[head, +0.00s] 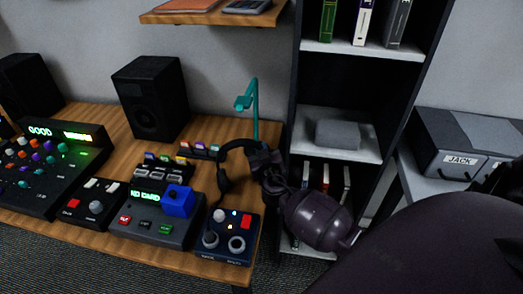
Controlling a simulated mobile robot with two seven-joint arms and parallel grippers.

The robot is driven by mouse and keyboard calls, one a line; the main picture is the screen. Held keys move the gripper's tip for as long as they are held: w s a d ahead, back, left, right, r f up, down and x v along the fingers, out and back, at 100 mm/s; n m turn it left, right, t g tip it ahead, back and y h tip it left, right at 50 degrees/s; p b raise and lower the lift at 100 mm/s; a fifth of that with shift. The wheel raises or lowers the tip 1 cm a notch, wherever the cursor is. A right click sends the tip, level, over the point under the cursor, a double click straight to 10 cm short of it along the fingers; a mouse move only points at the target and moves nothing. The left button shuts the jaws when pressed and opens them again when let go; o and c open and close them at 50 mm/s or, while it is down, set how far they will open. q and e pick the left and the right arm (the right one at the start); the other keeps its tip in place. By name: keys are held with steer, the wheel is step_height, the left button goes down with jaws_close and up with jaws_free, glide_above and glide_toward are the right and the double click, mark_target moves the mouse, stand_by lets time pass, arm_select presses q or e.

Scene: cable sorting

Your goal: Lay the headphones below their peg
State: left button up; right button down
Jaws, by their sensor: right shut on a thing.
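The black headphones (223,172) are at the right end of the wooden desk, their curved band arching up to the left of my right gripper. My right gripper (258,158) is shut on the headphones at the right side of the band. Its fingers are dark and partly merge with the headphones, so the exact grip is hard to see. The teal peg (254,110) rises from behind the headphones, with its short arm pointing left near the top. Nothing hangs on that arm. My left gripper is not in view.
A navy box with knobs (228,238) sits at the desk's front right corner, just below the headphones. A control box with a blue cube (178,201), a black speaker (150,98) and a mixer (40,165) fill the desk. A dark shelf (340,90) stands close on the right.

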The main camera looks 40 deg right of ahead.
steer(key=shift+r, duration=0.1)
steer(key=shift+f, duration=0.25)
steer(key=c, duration=1.2)
jaws_free()
steer(key=shift+r, duration=0.1)
